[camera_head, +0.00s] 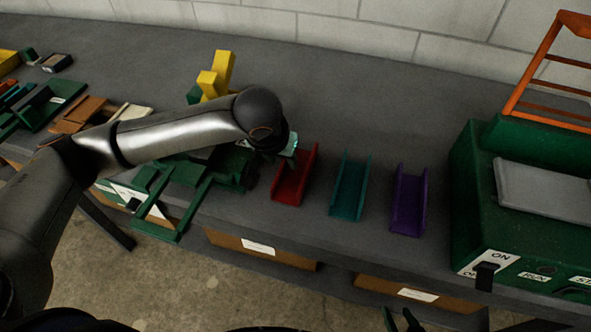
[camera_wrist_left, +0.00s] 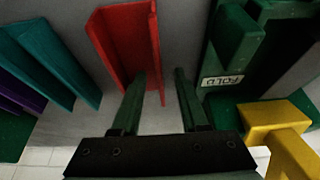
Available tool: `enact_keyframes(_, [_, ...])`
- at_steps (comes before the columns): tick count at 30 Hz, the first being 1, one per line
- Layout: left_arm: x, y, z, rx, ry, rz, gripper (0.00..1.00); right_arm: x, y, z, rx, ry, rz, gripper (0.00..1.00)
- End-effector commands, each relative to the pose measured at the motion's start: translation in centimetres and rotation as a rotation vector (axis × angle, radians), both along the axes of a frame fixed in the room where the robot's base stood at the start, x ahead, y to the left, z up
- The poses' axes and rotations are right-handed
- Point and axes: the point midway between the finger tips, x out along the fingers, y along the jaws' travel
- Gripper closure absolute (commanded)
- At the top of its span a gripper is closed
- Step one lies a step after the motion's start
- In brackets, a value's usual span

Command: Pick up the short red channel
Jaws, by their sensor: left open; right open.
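The short red channel (camera_head: 295,182) lies on the grey bench, open side up, between the green machine parts and a teal channel. Its near-left side is close to my left arm. My left gripper (camera_head: 287,152) is at the red channel's upper left in the head view, partly hidden by the wrist. In the left wrist view, my left gripper (camera_wrist_left: 160,75) is open, and one side wall of the red channel (camera_wrist_left: 125,40) appears between its two fingers. I cannot tell whether they touch. My right gripper (camera_head: 401,320) shows only its fingertips at the bottom edge, open and away from the channels.
A teal channel (camera_head: 349,188) and a purple channel (camera_head: 408,203) lie to the right. A green machine with switches (camera_head: 470,190) stands further right. A green folding tool (camera_head: 170,190) and yellow blocks (camera_head: 222,75) are left. The bench behind the channels is clear.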

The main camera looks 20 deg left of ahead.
Motion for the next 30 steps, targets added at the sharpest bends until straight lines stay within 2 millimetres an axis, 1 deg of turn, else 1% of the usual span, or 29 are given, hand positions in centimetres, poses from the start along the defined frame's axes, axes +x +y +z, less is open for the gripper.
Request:
enact_keyframes(3, [0.16,-0.03,-0.51,0.0,0.0,-0.002,0.56,0.05,0.01,0.0,0.0,-0.001,0.0,0.53])
enact_keyframes(8, [0.16,-0.04,-0.49,0.0,0.0,-0.002,0.56,0.05,0.01,0.02,0.0,-0.001,0.0,0.53])
enact_keyframes(11, [0.16,-0.04,-0.46,0.0,0.0,-0.002,0.65,0.06,0.01,0.01,0.0,-0.002,0.0,0.53])
enact_keyframes(20, [0.16,-0.05,-0.44,-0.001,0.0,-0.001,0.99,0.08,0.01,0.02,0.0,-0.002,0.0,0.53])
enact_keyframes(30, [0.17,-0.05,-0.43,-0.001,-0.001,-0.001,1.0,0.09,0.01,0.04,0.0,-0.002,0.0,0.53])
